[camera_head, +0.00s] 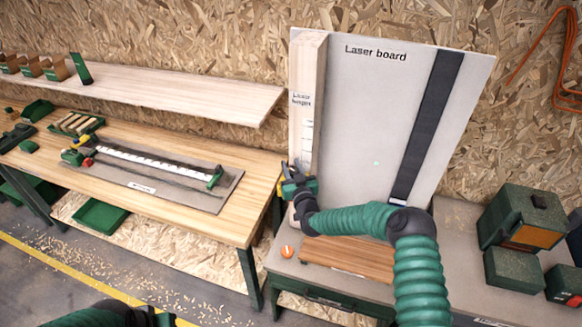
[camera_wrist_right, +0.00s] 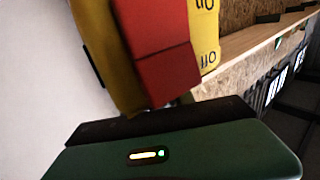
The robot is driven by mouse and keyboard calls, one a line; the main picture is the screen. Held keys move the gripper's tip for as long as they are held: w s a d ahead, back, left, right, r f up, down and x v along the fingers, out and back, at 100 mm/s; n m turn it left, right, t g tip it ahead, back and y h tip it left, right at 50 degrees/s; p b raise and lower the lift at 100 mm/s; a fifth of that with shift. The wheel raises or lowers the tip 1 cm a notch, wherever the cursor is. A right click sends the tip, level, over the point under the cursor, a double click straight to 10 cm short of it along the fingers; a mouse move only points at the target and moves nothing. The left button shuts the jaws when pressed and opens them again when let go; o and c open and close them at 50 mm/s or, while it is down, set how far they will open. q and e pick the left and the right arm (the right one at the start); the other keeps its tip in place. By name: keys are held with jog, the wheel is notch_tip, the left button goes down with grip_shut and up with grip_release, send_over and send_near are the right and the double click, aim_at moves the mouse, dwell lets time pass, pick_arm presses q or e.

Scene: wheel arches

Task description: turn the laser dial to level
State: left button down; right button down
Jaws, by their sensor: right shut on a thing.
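The laser is mostly hidden in the head view, where a yellow bit of it (camera_head: 280,186) shows beside my right gripper (camera_head: 297,188), low on the wooden laser height post (camera_head: 308,85). In the right wrist view the yellow laser housing (camera_wrist_right: 207,35) carries upside-down "on" and "off" lettering. A red dial (camera_wrist_right: 158,55) sits against it, just beyond my green gripper finger (camera_wrist_right: 185,155). My right gripper is shut on the dial; the contact itself is largely hidden. Part of my left arm (camera_head: 130,314) shows at the bottom left, its fingers unclear.
The grey laser board (camera_head: 370,110) stands behind, with a black strip and a small pale dot. An orange round object (camera_head: 287,251) lies on the bench below. Green boxes (camera_head: 520,222) stand at right. A wooden workbench (camera_head: 190,155) with tools is at left.

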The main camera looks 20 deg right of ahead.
jog(key=shift+h, duration=0.3)
jog(key=m+h, duration=0.1)
jog(key=m+h+b, duration=0.1)
jog(key=m+h, duration=0.1)
jog(key=h, duration=0.1)
jog(key=shift+d+f+g, duration=0.1)
jog(key=shift+d+g, duration=0.15)
jog(key=shift+g, duration=0.15)
jog(key=m+g+h+b, duration=0.2)
jog(key=h+b, duration=0.1)
jog(key=b, duration=0.1)
jog(key=s+d+m+g+h+b, duration=0.1)
jog(key=m+g+h+b, duration=0.1)
jog(key=m+h+b, duration=0.1)
jog(key=m+g+h+b, duration=0.2)
jog(key=h+b, duration=0.1)
jog(key=b, duration=0.1)
jog(key=shift+s+d+f+m+g+h+b, duration=0.15)
jog(key=shift+d+m+g+h+b, duration=0.15)
jog(key=shift+d+m+g+h, duration=0.1)
jog(key=shift+s+m+g+b, duration=0.1)
jog(key=shift+m+g+b, duration=0.3)
jog(key=shift+b, duration=0.35)
jog(key=shift+r+h, duration=0.2)
jog(key=shift+h, duration=0.1)
jog(key=shift+r+g, duration=0.1)
jog(key=shift+g, duration=0.2)
jog(key=c, duration=1.3)
grip_release()
jog(key=shift+c, duration=0.2)
